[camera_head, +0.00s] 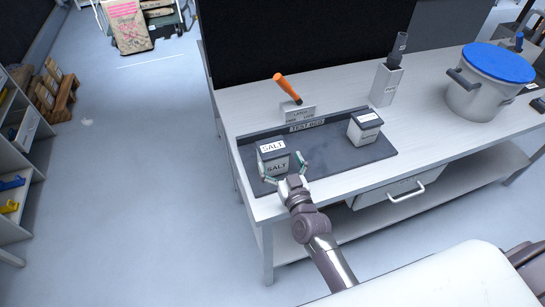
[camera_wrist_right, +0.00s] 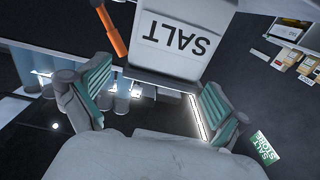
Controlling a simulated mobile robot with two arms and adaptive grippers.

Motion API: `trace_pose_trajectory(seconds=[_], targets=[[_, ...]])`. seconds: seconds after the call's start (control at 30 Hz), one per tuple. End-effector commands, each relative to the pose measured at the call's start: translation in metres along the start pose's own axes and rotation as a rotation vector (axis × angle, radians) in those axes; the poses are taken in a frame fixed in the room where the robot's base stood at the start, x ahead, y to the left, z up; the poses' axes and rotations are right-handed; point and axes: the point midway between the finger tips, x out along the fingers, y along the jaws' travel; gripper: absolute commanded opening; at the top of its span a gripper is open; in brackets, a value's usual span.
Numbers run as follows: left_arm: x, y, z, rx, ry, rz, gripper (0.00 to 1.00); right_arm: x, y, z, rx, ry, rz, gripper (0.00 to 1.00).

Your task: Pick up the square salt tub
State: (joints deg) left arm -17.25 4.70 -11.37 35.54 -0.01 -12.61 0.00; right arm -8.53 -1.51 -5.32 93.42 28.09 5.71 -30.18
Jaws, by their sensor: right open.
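The square salt tub (camera_head: 273,157), grey with a dark lid and white SALT labels, stands upright at the left end of the dark tray (camera_head: 345,157) marked TEST BED. My right gripper (camera_head: 284,166) is open at the tub's near side, its green-padded fingers to the left and right of it. In the right wrist view the tub (camera_wrist_right: 178,45) shows upside down between and beyond the open fingers (camera_wrist_right: 152,100). I cannot tell whether the pads touch it. My left gripper is not in view.
A second similar tub (camera_head: 365,128) stands at the tray's right end. Behind the tray are an orange-handled tool (camera_head: 286,87) in a holder and a grey upright holder (camera_head: 386,84). A blue-lidded pot (camera_head: 478,100) stands at the right. A dark panel rises behind the bench.

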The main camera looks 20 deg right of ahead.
Motion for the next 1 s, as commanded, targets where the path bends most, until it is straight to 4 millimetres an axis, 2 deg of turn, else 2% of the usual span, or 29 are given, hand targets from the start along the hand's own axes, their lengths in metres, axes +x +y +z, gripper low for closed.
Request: trace_pose_trajectory(seconds=[0.3, 0.6, 0.67, 1.0], targets=[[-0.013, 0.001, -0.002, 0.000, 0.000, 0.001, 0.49, 0.043, -0.004, 0.002, -0.002, 0.000, -0.001, 1.00], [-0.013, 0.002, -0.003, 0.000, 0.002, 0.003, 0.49, 0.049, -0.004, 0.003, -0.001, 0.000, -0.001, 1.00], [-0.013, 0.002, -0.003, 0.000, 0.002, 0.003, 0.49, 0.049, -0.004, 0.003, -0.001, 0.000, -0.001, 0.92], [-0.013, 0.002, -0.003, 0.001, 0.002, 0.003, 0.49, 0.049, -0.004, 0.003, -0.001, 0.000, -0.001, 0.35]])
